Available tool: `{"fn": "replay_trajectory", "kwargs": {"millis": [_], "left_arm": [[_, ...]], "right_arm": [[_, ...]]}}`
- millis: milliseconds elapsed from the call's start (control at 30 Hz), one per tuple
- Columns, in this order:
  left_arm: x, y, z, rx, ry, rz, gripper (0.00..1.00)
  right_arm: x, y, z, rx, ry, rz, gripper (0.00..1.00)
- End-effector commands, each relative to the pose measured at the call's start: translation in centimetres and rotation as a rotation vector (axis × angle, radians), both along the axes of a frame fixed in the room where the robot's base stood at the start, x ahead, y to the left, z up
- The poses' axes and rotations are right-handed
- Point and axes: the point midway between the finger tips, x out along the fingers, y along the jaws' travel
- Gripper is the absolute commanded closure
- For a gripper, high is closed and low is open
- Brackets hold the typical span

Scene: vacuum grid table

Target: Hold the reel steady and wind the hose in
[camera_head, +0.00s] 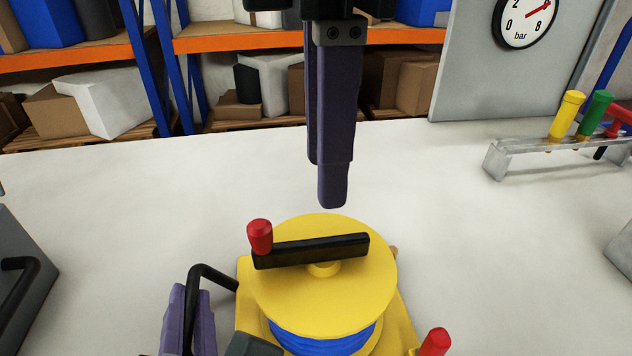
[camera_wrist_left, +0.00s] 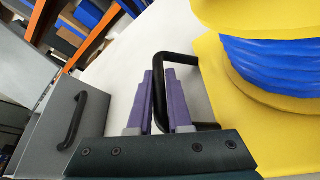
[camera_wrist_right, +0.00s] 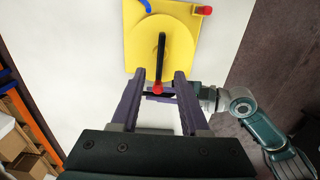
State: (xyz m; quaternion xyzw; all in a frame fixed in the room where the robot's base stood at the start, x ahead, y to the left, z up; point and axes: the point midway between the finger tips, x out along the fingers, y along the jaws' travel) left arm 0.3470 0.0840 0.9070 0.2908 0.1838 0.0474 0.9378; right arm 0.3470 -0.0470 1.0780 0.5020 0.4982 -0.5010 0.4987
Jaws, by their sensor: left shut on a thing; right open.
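The yellow reel (camera_head: 330,301) stands on the white table at the front middle, with blue hose (camera_head: 327,344) wound on it. A black crank bar (camera_head: 312,250) with a red knob (camera_head: 260,237) at its left end lies across its top. My left gripper (camera_head: 188,310) is shut on the black side handle (camera_head: 209,273) of the reel base; the left wrist view shows its fingers around this handle (camera_wrist_left: 192,60). My right gripper (camera_head: 331,190) is open and empty, above and behind the reel. In the right wrist view the red knob (camera_wrist_right: 157,88) appears between its fingertips, with the reel (camera_wrist_right: 162,50) beyond.
A clear rack (camera_head: 530,150) with yellow, green and red-handled tools stands at the right. A grey panel with a pressure gauge (camera_head: 525,20) is behind it. A grey box with a black handle (camera_head: 20,285) stands at the left. The table between is clear.

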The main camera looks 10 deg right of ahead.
Motion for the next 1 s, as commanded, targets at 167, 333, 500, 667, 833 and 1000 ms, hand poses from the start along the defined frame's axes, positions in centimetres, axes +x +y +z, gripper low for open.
{"fn": "replay_trajectory", "kwargs": {"millis": [167, 333, 500, 667, 833, 1000], "left_arm": [[0.0, 0.0, 0.0, 0.0, 0.001, -0.001, 1.0], [0.0, 0.0, 0.0, 0.0, 0.001, -0.001, 1.0], [0.0, 0.0, 0.0, 0.0, 0.001, -0.001, 1.0], [0.0, 0.0, 0.0, 0.0, 0.001, -0.001, 1.0], [0.0, 0.0, 0.0, 0.0, 0.0, 0.0, 0.65], [0.0, 0.0, 0.0, 0.0, 0.0, 0.0, 0.48]], "right_arm": [[0.0, 0.1, 2.9, 0.001, -0.002, 0.001, 0.55], [0.0, 0.0, 3.8, 0.0, 0.0, 0.001, 0.55], [0.0, 0.0, 3.9, 0.0, 0.001, 0.001, 0.55], [0.0, 0.0, 3.9, 0.0, 0.001, 0.001, 0.55], [0.0, 0.0, 3.8, 0.0, 0.001, 0.001, 0.55], [0.0, 0.0, 3.8, 0.0, 0.001, 0.001, 0.55]]}}
